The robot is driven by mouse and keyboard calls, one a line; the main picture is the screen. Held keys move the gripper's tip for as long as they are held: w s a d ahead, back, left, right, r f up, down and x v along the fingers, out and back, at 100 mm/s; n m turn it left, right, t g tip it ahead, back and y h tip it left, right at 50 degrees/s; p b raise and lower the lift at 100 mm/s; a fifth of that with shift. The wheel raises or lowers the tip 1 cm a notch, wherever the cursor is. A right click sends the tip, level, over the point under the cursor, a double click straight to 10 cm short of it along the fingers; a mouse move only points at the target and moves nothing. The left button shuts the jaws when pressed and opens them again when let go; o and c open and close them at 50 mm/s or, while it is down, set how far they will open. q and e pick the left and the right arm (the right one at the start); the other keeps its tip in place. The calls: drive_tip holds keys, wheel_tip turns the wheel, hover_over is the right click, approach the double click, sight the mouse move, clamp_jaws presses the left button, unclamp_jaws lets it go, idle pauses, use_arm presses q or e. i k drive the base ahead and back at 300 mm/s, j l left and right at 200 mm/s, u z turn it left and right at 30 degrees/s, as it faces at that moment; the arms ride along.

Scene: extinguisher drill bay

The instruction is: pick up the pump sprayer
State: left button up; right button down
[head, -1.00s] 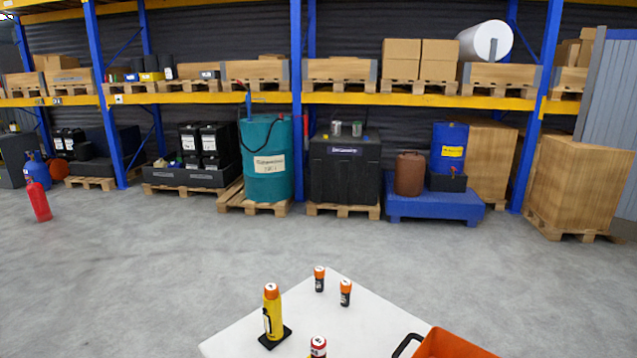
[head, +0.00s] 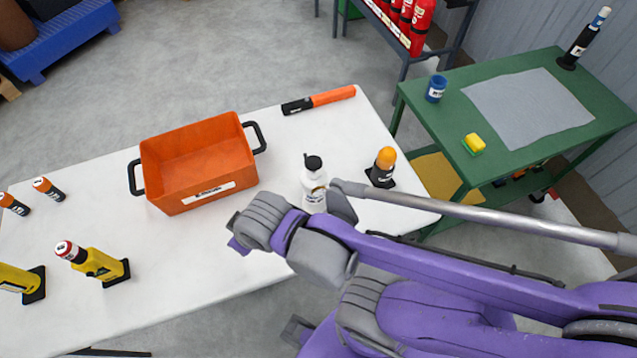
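The pump sprayer appears to be the small white bottle (head: 314,182) with a black top, standing upright on the white table right of the orange crate. Its lower right side is close to or partly behind my purple and grey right arm, which reaches in from the right. I cannot make out that arm's gripper fingers, and no grip on the bottle shows. My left gripper is not in view.
The orange crate (head: 196,200) has black handles. An orange-topped bottle (head: 385,162) stands right of the white one; an orange-black stick (head: 318,100) lies behind. Yellow bottles (head: 97,264) are at left.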

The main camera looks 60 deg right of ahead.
sight(313, 185)
drive_tip(key=z, duration=2.15)
